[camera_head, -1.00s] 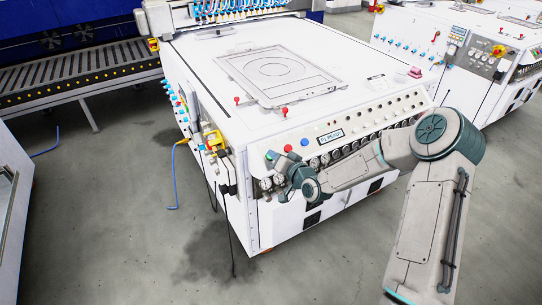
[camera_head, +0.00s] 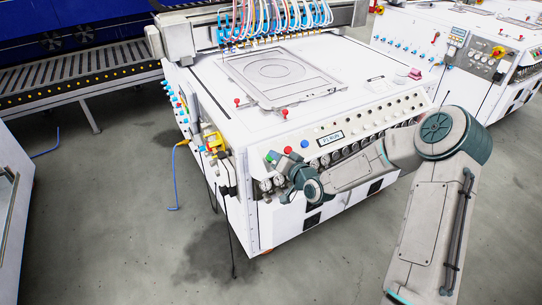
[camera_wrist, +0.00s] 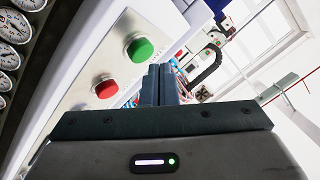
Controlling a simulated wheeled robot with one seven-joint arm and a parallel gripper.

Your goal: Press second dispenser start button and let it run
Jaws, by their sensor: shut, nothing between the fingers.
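The white dispenser machine (camera_head: 232,95) in front of me has a sloped front panel with a green button (camera_head: 269,157), a red button (camera_head: 288,150) and a blue button (camera_head: 304,143). A small display (camera_head: 330,138) sits to their right. Its nozzle gantry (camera_head: 265,25) stands over the far part of the top, near a flat plate (camera_head: 285,72). The wrist view shows the green button (camera_wrist: 139,47) and the red button (camera_wrist: 107,87) close by. My gripper (camera_wrist: 160,75) is shut and empty, beside the buttons and apparently apart from them. Its fingertips are hard to see in the head view.
A row of gauges (camera_head: 350,148) runs along the front edge, close to my arm. Another similar machine (camera_head: 440,45) stands at the upper right. A roller conveyor (camera_head: 80,68) lies at the left. Grey floor (camera_head: 130,220) is open at the lower left.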

